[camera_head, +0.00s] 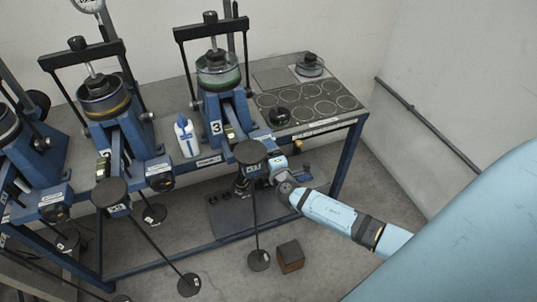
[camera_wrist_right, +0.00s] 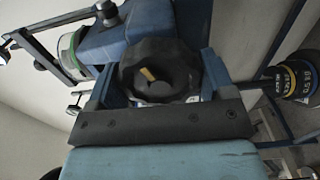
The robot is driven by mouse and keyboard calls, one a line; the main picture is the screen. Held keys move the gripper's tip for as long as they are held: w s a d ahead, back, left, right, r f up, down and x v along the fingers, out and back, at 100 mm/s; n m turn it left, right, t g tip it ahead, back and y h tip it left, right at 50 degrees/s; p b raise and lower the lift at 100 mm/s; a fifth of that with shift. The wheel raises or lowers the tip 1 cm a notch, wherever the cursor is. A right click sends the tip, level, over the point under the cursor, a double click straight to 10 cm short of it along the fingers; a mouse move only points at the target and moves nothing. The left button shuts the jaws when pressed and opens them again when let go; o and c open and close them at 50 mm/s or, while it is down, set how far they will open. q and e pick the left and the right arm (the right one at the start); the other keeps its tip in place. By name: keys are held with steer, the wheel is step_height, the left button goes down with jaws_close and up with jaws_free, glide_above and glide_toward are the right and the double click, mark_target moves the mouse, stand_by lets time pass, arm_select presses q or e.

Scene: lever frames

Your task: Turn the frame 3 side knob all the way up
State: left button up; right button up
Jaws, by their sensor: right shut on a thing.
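Frame 3 (camera_head: 215,127) is the blue stand marked "3", at the right end of the row of frames in the head view. Its side knob (camera_wrist_right: 158,70) is black and lobed with a yellow mark, and it shows face-on in the right wrist view. The mark points up and to the left in that picture. My right gripper (camera_head: 274,168) reaches in from the right at the lower front of frame 3. In the wrist view its fingers (camera_wrist_right: 160,88) stand on both sides of the knob, shut on it. In the head view the gripper mostly hides the knob. My left gripper is not in view.
A round black weight pan (camera_head: 250,152) is close to the left of my right gripper. A white and blue bottle (camera_head: 186,137) stands left of frame 3. A brown block (camera_head: 290,256) lies on the floor. Floor to the right of the bench is clear.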

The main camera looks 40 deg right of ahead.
steer(key=shift+w+d+f+m+b, duration=0.1)
steer(key=shift+f+m+b, duration=0.15)
steer(key=shift+m+b, duration=0.25)
steer(key=o, duration=0.8)
steer(key=shift+r+m, duration=0.2)
steer(key=shift+m, duration=0.1)
steer(key=o, duration=0.4)
steer(key=shift+r, duration=0.15)
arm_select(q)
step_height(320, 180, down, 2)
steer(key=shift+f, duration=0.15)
arm_select(e)
steer(key=shift+s, duration=0.2)
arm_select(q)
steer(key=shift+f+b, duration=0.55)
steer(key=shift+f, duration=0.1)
arm_select(e)
steer(key=v, duration=0.5)
steer(key=shift+s, duration=0.3)
